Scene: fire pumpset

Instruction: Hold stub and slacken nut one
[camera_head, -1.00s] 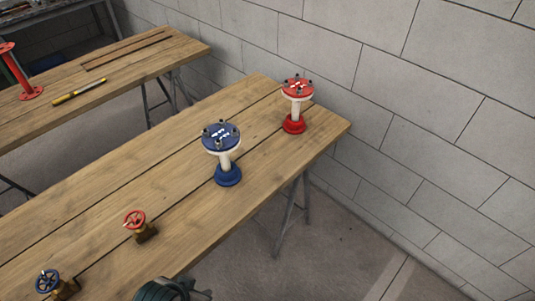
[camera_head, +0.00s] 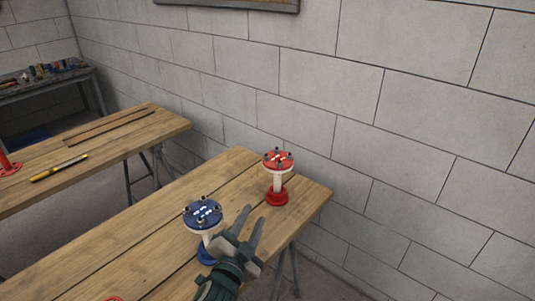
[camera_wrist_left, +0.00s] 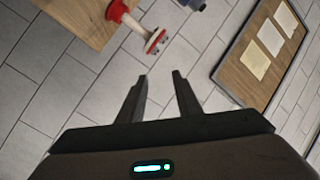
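The blue stub (camera_head: 203,217) stands upright on the table, with a blue flange top carrying several nuts, a white stem and a blue foot. The red stub (camera_head: 278,161) of the same shape stands farther back near the table's end; it also shows in the left wrist view (camera_wrist_left: 154,41). My left gripper (camera_head: 252,223) is open and empty, in front of and to the right of the blue stub in the head view, partly covering its foot. In the left wrist view its two fingers (camera_wrist_left: 160,82) are apart with nothing between them. My right gripper is not in view.
The wooden table (camera_head: 130,245) carries both stubs, and a red handwheel edge (camera_head: 113,298) shows at the bottom. A second table (camera_head: 110,150) with a yellow-black tool (camera_head: 59,168) is at the left. A block wall (camera_head: 400,150) stands close behind.

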